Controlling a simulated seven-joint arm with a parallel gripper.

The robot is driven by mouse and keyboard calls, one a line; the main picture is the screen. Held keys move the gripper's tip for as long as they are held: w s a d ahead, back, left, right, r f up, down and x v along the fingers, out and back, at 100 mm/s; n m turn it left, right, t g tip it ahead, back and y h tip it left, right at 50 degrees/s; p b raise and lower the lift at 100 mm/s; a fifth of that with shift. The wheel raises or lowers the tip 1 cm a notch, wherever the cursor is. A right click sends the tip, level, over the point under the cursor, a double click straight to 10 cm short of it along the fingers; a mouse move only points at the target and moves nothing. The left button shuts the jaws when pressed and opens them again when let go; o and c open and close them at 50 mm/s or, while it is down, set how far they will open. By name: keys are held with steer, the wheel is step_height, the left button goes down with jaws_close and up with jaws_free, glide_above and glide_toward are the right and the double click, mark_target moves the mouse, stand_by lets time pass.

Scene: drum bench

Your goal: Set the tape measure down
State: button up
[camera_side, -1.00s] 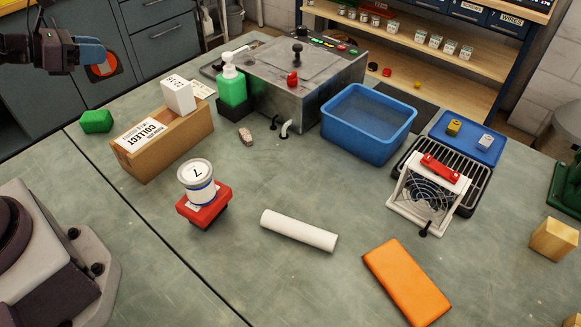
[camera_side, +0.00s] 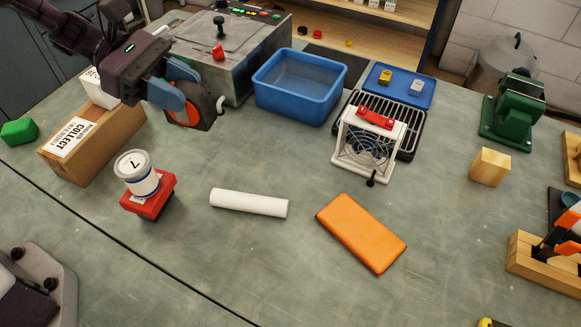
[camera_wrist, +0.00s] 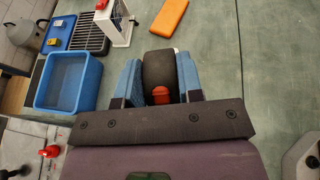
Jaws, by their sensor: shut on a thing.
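The tape measure (camera_side: 194,112) is a dark, rounded case with an orange-red face. My gripper (camera_side: 180,96) is shut on it, with blue fingers on either side. In the side view it is in front of the grey metal box, left of the blue bin. I cannot tell how far its lower edge is above the bench. In the wrist view the tape measure (camera_wrist: 158,68) sits between the two fingers of my gripper (camera_wrist: 158,80), with a red button towards me. The fingers hide part of its sides.
The blue bin (camera_side: 259,96) stands right of the tape measure. A white roll (camera_side: 248,203), an orange pad (camera_side: 361,232) and a can (camera_side: 138,175) on a red block (camera_side: 150,204) are nearer. A wooden box (camera_side: 105,140) is at left. Bench between bin and roll is clear.

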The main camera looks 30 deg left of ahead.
steer(key=s+d+m+g, duration=0.2)
steer(key=d, duration=0.4)
steer(key=w+d+f, duration=0.2)
steer(key=w+f, duration=0.1)
steer(key=f, duration=0.2)
steer(key=w+d+f, duration=0.2)
steer(key=w+f, duration=0.2)
steer(key=w+d+f, duration=0.2)
steer(key=w+f, duration=0.2)
steer(key=f, duration=0.1)
steer(key=shift+w+d+f, duration=0.2)
steer(key=shift+w+f, duration=0.05)
steer(key=shift+f, duration=0.05)
steer(key=shift+w+f, duration=0.1)
steer(key=shift+f, duration=1.55)
steer(key=shift+f, duration=0.2)
steer(key=o, duration=1.1)
steer(key=shift+c, duration=0.2)
